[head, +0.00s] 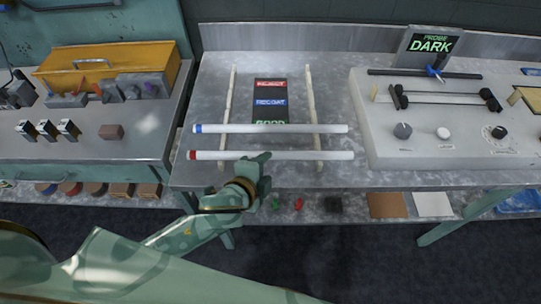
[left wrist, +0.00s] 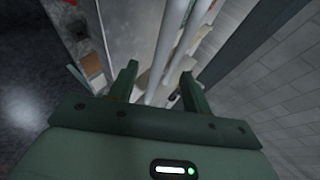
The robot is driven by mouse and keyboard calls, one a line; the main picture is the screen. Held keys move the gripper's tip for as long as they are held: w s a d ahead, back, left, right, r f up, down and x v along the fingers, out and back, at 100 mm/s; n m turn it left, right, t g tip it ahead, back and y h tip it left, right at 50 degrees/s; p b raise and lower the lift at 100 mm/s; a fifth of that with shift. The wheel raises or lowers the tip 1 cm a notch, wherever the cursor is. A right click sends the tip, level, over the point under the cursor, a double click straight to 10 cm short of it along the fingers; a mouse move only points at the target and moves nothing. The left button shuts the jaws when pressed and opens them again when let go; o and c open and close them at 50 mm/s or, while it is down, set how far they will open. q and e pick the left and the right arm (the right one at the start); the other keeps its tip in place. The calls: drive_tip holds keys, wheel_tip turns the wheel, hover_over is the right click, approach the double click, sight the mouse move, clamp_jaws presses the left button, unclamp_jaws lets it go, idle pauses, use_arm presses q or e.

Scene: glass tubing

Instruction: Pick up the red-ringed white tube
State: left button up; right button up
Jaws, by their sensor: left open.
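The red-ringed white tube (head: 290,155) lies level across two pale wooden rails on the metal bench, its red ring at the left end. A blue-ringed white tube (head: 270,128) lies parallel behind it. My left gripper (head: 258,163) is open at the front side of the red-ringed tube, near its middle. In the left wrist view two white tubes run away between the open fingers (left wrist: 158,86); the left one seems to be the red-ringed tube (left wrist: 166,40), though no ring shows there. I cannot tell whether a finger touches it. My right gripper is not in view.
The rails (head: 311,100) stand either side of a dark sign board (head: 270,100) reading REJECT, RECOAT and GOOD. A white instrument (head: 440,150) with knobs and a PROBE DARK screen (head: 431,46) stands at the right. A yellow toolbox (head: 110,65) is on the left bench.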

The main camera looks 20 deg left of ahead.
sight(276, 158)
use_arm(q)
drive_tip(key=shift+x, duration=0.8)
drive_tip(key=b+x, duration=0.1)
drive_tip(key=x, duration=0.4)
drive_tip(key=shift+a+r+b, duration=0.1)
drive_tip(key=shift+b, duration=0.25)
drive_tip(key=shift+w, duration=0.15)
drive_tip(key=c, duration=0.9)
clamp_jaws()
